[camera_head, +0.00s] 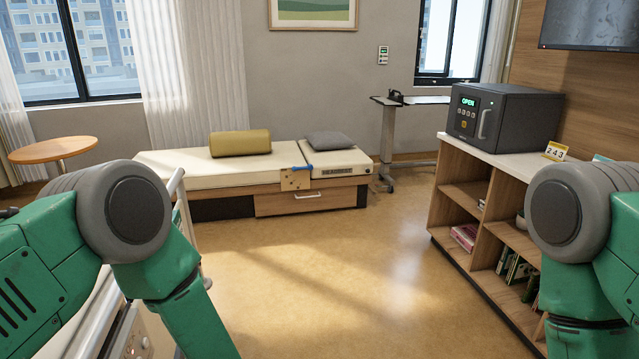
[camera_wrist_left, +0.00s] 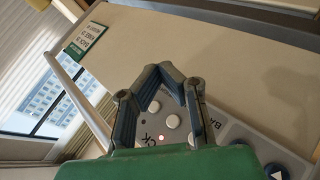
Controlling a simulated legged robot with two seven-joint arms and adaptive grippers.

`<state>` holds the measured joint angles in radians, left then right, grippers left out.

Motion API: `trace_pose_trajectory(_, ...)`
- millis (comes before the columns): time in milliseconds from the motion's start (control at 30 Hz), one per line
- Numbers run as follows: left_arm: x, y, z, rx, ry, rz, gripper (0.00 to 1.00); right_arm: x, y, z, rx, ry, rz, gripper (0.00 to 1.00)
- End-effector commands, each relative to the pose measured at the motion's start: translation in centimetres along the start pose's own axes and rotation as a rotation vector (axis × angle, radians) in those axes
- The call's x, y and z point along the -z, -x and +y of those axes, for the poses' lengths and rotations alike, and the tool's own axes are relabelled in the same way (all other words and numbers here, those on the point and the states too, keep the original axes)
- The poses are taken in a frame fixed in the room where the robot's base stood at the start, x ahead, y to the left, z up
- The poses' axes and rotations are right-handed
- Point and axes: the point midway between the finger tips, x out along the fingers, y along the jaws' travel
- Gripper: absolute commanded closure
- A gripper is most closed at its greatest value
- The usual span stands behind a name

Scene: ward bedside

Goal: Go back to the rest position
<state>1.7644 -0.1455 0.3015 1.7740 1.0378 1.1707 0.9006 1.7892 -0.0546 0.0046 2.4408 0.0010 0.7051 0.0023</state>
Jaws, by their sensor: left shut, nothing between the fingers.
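My left gripper (camera_wrist_left: 166,72) shows in the left wrist view, with its fingers drawn together and nothing between them. It is over a grey panel (camera_wrist_left: 235,132) with pale round buttons and partly hidden lettering. I cannot tell whether the fingers touch the panel. In the head view my green left arm comes in from the left and runs down out of the frame, so its gripper is hidden there. My right arm stands at the right edge, and its gripper is out of view.
A bench (camera_head: 165,162) with a yellow bolster (camera_head: 240,143) and a grey pillow (camera_head: 330,140) stands at the back. A shelf unit (camera_head: 449,198) carrying a dark safe (camera_head: 545,118) is at the right. A round table (camera_head: 52,149) is at the left. The middle floor (camera_head: 330,270) is clear.

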Motion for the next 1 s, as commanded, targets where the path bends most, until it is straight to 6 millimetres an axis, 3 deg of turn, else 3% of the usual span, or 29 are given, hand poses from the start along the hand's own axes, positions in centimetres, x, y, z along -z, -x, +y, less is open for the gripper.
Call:
trace_pose_trajectory(133,3.0,1.7,-7.7,0.051,-0.674,-0.293,1.0,0.0,0.5,0.0,0.0,0.0,0.0,0.49)
trace_pose_trajectory(200,4.9,3.8,-12.0,0.077,-0.975,-0.455,1.0,0.0,0.6,0.0,0.0,0.0,0.0,0.49)
trace_pose_trajectory(300,7.9,7.3,-16.9,0.1,-1.303,-0.667,1.0,0.1,0.8,0.0,0.0,0.0,0.0,0.49)
trace_pose_trajectory(400,10.5,10.5,-20.3,0.108,-1.517,-0.839,1.0,0.1,0.8,0.0,0.0,0.0,0.0,0.49)
trace_pose_trajectory(600,13.2,13.9,-23.1,0.1,-1.698,-1.016,1.0,0.1,0.9,0.0,0.0,0.0,0.0,0.49)
trace_pose_trajectory(1000,13.3,14.1,-23.2,0.095,-1.712,-1.03,1.0,0.0,0.9,0.0,0.0,0.0,0.0,0.49)
